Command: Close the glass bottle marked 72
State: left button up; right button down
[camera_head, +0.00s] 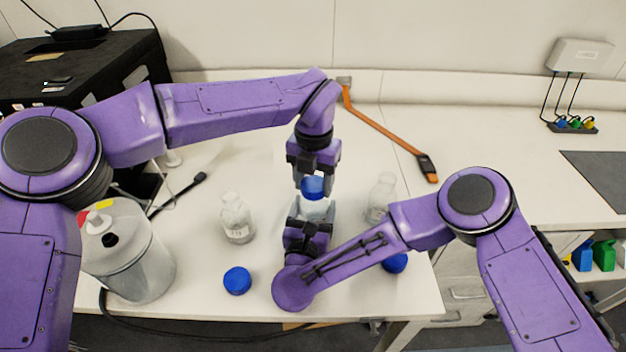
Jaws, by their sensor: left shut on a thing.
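My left gripper (313,176) points down in the middle of the table and is shut on a blue cap (313,188). The cap is at the mouth of a clear glass bottle (314,208); I cannot tell whether it is seated. My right gripper (314,214) has its fingers on both sides of this bottle, which fills the space between them. The bottle's lower part is hidden by the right gripper, and its number does not show.
Another glass bottle (236,220) stands uncapped at left, and one (382,195) at right. Loose blue caps lie at front left (237,280) and front right (396,263). A large canister (135,262) stands at left. An orange-handled tool (385,130) lies at the back.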

pick_arm(q)
jog(key=m, duration=1)
jog(key=o, duration=1.2)
jog(key=shift+c, duration=0.2)
jog(key=shift+r, duration=2.25)
jog(key=shift+c, duration=0.4)
